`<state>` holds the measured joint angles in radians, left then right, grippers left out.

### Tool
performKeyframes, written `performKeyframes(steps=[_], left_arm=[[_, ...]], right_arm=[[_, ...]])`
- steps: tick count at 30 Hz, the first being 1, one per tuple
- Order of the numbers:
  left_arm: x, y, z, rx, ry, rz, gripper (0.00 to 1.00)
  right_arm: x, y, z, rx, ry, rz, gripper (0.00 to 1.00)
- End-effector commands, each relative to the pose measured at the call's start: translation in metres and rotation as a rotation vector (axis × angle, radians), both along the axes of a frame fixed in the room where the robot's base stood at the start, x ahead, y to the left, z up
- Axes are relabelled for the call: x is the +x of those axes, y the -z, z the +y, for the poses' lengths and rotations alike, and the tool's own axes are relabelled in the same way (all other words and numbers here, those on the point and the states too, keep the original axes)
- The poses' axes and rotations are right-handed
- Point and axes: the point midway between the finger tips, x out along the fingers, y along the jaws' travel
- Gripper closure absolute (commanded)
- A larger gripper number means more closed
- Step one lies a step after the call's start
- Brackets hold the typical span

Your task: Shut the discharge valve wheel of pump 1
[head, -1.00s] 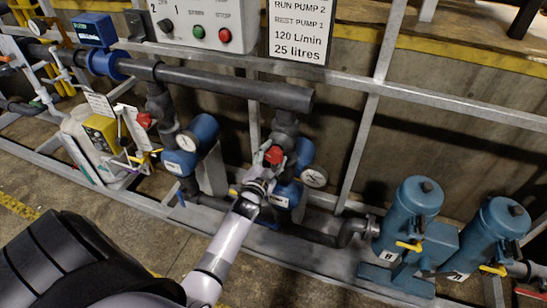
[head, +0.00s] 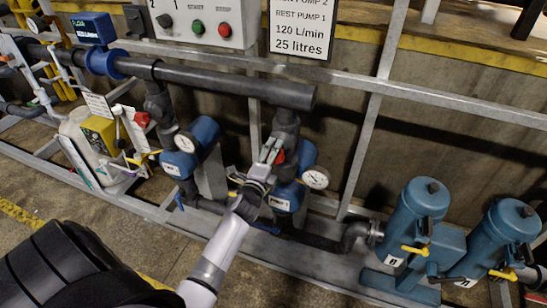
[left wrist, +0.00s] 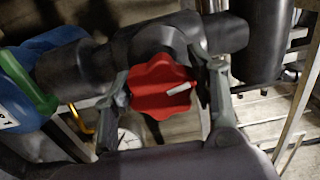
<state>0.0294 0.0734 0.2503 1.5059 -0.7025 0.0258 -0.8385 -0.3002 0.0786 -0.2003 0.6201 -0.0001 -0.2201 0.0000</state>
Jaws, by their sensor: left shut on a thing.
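The red lobed valve wheel (left wrist: 163,88) with a white pointer bar sits on a dark pipe body in the left wrist view. In the head view only part of this red wheel (head: 280,157) shows beside my fingers, above the right-hand blue pump (head: 307,153). My left gripper (head: 270,150) is shut on the wheel. In the left wrist view the fingers of the gripper (left wrist: 165,91) stand at the wheel's left and right sides. The white bar slants slightly up to the right. My right gripper is not in view.
A second red wheel (head: 142,119) is at the left, near another blue pump (head: 204,130). A thick dark pipe (head: 240,88) runs above. A round gauge (head: 316,178) is close to the gripper's right. Blue filter housings (head: 415,212) stand at the right.

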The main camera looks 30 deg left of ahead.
Motion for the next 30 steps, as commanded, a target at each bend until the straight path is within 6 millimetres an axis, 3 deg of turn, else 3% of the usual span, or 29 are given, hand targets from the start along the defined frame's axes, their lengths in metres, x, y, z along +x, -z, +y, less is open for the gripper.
performKeyframes(steps=[12,30], left_arm=[[-0.0007,0.002,0.0,0.204,0.0,0.053,0.76],[-0.0007,0.0015,-0.0002,0.24,0.0,0.063,0.76]], right_arm=[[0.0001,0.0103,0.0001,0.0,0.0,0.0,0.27],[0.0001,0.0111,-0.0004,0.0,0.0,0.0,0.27]])
